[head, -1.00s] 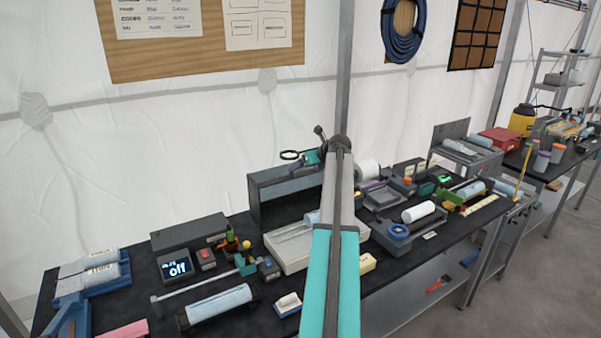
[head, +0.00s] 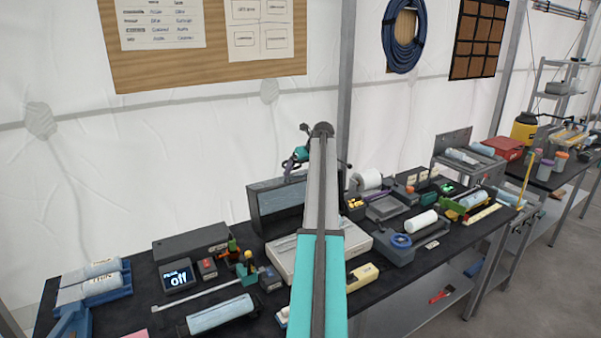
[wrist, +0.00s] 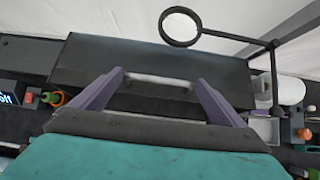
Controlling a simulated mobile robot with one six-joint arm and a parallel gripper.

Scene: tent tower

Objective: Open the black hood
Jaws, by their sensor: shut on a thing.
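The black hood (head: 258,202) is a dark box standing at the back of the bench, in the middle of the head view. In the wrist view, its broad dark panel (wrist: 150,62) fills the upper middle. My gripper (head: 297,162) is at the hood's upper edge in the head view. In the wrist view, my gripper (wrist: 160,80) has its two purple fingers on either side of a pale grey bar at the hood's near edge and is shut on it. My arm hides the hood's right part in the head view.
A black ring (wrist: 163,40) on a thin rod stands close by in the wrist view. A pale tray (head: 285,258) lies before the hood. A display reading "off" (head: 177,276) and a grey box (head: 398,250) are on the crowded bench. A white tent wall is behind.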

